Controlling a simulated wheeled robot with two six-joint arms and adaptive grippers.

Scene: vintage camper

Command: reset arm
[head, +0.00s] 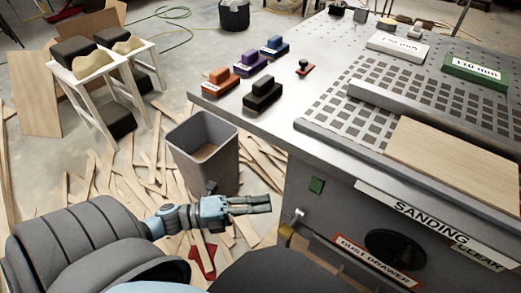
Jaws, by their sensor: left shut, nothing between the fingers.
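My left gripper (250,204) shows at the lower middle of the head view, in front of the grey bin and left of the sanding table's front. Its fingers are together and hold nothing. It is apart from the table. My left arm comes in from the lower left. My right gripper is not in the view.
A grey bin (230,160) stands on the floor beside the sanding table (245,112). Several coloured blocks, including an orange one (221,81), and a wooden board (455,160) lie on the table. Wood scraps (90,185) litter the floor. White stools (128,85) stand at the left.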

